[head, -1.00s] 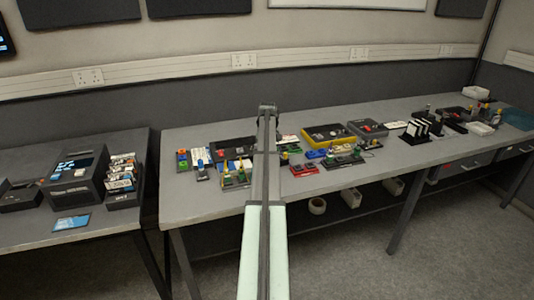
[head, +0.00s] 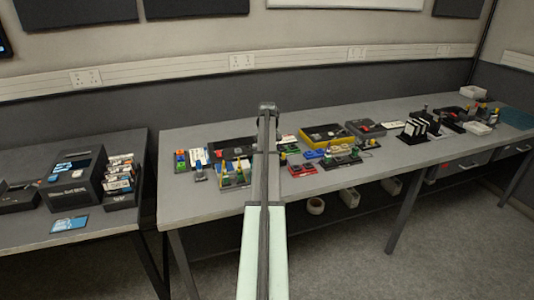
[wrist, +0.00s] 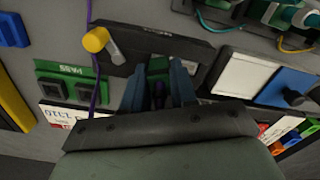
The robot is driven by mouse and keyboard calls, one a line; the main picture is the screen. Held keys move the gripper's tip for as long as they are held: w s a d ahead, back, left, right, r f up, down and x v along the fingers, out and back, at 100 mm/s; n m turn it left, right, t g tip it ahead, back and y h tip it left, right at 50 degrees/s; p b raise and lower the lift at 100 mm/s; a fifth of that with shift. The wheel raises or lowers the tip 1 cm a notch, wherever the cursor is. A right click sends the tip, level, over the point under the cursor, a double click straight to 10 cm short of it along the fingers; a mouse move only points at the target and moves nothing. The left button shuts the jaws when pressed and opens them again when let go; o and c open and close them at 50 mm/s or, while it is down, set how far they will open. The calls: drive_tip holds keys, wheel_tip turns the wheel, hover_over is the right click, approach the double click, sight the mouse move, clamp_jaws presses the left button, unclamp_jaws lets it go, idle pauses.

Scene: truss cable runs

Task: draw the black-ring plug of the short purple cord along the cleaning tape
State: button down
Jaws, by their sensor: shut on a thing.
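In the wrist view my gripper (wrist: 158,92) is shut on a small dark purple plug (wrist: 158,97), mostly hidden between the blue-grey fingers. I cannot make out its ring. A thin purple cord (wrist: 91,12) comes down from the top edge and passes left of the gripper. A pale panel (wrist: 239,74) beside a blue block with a black knob (wrist: 287,88) lies to the right; this may be the cleaning tape, but I cannot tell for sure. In the head view my arm hides the gripper and plug.
A yellow-capped grey piece (wrist: 97,40) stands left by a long black block (wrist: 165,46). A green PASS block (wrist: 73,84) lies further left. In the head view, a yellow-edged case (head: 326,137) and several small devices crowd the workbench (head: 330,190); its front strip is clear.

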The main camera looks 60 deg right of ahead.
drive_tip(key=shift+r, duration=0.1)
drive_tip(key=shift+r, duration=2.65)
